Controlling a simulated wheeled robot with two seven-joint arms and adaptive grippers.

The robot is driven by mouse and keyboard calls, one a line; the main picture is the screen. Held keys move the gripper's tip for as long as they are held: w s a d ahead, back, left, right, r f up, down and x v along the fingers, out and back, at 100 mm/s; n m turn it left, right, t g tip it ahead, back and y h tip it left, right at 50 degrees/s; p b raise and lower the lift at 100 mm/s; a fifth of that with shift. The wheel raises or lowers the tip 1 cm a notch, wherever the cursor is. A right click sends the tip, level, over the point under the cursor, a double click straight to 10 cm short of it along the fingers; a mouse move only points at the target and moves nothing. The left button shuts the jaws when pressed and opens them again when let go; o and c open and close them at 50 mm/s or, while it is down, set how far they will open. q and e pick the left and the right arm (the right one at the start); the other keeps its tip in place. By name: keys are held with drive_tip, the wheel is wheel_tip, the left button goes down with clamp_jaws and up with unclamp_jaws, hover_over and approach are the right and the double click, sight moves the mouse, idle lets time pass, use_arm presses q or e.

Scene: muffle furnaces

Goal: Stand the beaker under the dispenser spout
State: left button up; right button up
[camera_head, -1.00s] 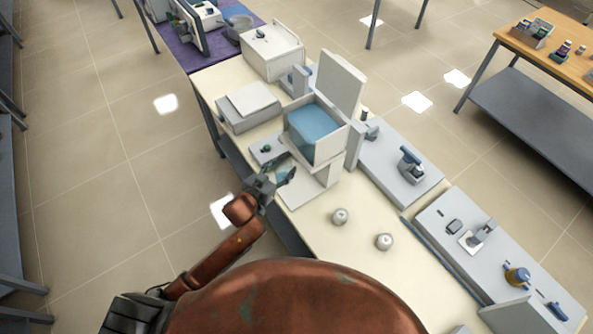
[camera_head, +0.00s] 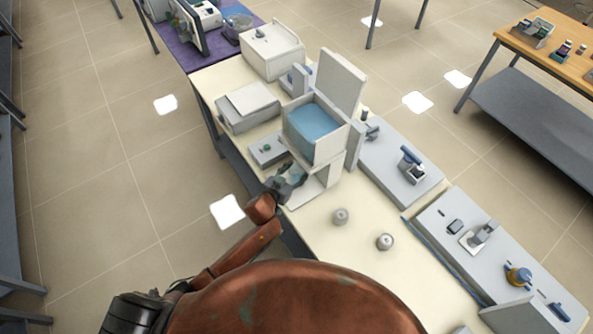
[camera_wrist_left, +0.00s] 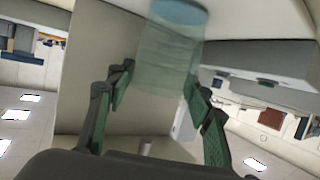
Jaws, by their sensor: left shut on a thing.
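The dispenser is a white stand with a box-shaped tank of blue liquid (camera_head: 316,128), its lid raised, on the cream bench. Its white base plate (camera_head: 308,192) shows below the tank; the spout is hidden from above. My left gripper (camera_head: 291,178) is at the bench's near edge, in front of and under the tank. In the left wrist view its green-padded fingers (camera_wrist_left: 160,80) are shut on a clear, greenish beaker (camera_wrist_left: 168,58). The beaker is mostly hidden in the head view, and I cannot tell whether it touches the base. My right gripper is not in view.
A small grey box (camera_head: 266,151) lies just left of the dispenser, with a flat grey device (camera_head: 248,107) behind it. Two small round metal things (camera_head: 340,216) (camera_head: 385,242) stand to the right. The cream bench around them is clear.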

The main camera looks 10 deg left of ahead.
use_arm(q)
drive_tip(key=o, duration=1.4)
drive_tip(key=shift+o, duration=0.2)
drive_tip(key=v, duration=1.2)
drive_tip(key=shift+p, duration=0.45)
drive_tip(key=shift+a, duration=0.1)
